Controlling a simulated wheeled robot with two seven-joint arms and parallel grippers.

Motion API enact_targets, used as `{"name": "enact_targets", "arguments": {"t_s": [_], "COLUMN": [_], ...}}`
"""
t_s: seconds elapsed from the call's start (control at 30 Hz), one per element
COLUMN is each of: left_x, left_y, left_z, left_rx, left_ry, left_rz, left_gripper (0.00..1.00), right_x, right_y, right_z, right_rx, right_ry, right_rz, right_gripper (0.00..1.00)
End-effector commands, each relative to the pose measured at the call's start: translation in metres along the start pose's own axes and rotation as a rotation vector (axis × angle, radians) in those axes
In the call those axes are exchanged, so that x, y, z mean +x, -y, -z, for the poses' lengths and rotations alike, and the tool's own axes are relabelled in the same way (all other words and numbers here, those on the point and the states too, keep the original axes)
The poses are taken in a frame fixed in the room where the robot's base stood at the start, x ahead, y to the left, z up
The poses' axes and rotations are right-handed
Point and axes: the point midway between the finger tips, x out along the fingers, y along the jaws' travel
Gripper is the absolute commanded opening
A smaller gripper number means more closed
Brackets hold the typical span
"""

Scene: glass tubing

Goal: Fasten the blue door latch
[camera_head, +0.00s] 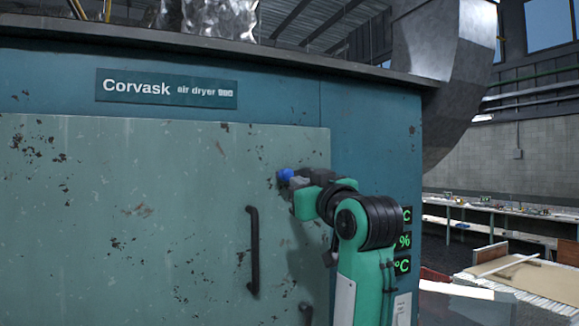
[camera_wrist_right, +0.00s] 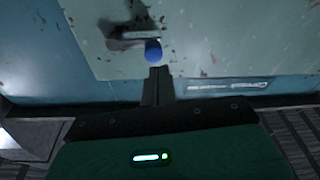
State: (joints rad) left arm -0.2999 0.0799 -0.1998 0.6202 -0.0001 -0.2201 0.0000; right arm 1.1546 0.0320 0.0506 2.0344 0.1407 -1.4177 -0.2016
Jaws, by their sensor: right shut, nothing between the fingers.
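The blue latch knob (camera_head: 285,175) shows near the right edge of the pale green dryer door (camera_head: 130,230), just left of my right gripper (camera_head: 297,183) in the head view. In the right wrist view the blue latch knob (camera_wrist_right: 153,50) sits at the end of a grey latch bar (camera_wrist_right: 135,38) on the door. The fingers of my right gripper (camera_wrist_right: 157,72) are shut and empty, with their tips close below the knob. I cannot tell whether they touch it. In the head view the gripper hides most of the latch. My left gripper is not in view.
A black door handle (camera_head: 253,250) stands upright on the door, left of my right arm. Green digital readouts (camera_head: 403,241) are on the dryer's front behind my arm. A workbench (camera_head: 500,212) stands at the far right. A large metal duct (camera_head: 445,80) is at upper right.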

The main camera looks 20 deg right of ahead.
Motion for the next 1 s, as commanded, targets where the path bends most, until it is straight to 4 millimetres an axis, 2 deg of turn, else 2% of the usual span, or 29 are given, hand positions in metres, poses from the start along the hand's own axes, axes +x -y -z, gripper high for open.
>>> {"name": "enact_targets", "arguments": {"t_s": [0.03, 0.1, 0.2, 0.63, 0.83, 1.0], "left_x": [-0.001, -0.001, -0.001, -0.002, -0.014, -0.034], "left_y": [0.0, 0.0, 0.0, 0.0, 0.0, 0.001], "left_z": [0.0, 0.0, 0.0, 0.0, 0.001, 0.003], "left_rx": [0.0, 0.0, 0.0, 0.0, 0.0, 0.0], "left_ry": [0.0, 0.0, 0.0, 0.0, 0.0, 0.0], "left_rz": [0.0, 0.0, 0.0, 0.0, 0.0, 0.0], "left_gripper": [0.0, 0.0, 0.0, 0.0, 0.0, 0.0], "right_x": [-0.007, -0.014, -0.021, -0.023, -0.007, 0.024], "right_y": [-0.003, -0.005, -0.008, -0.008, -0.009, -0.009], "right_z": [0.018, 0.034, 0.048, 0.054, 0.059, 0.062], "right_rx": [-0.002, -0.004, -0.007, -0.009, -0.008, -0.007], "right_ry": [-0.029, -0.055, -0.077, -0.086, -0.084, -0.081], "right_rz": [-0.003, -0.006, -0.008, -0.009, -0.007, -0.007], "right_gripper": [0.0, 0.0, 0.0, 0.0, 0.0, 0.0]}}
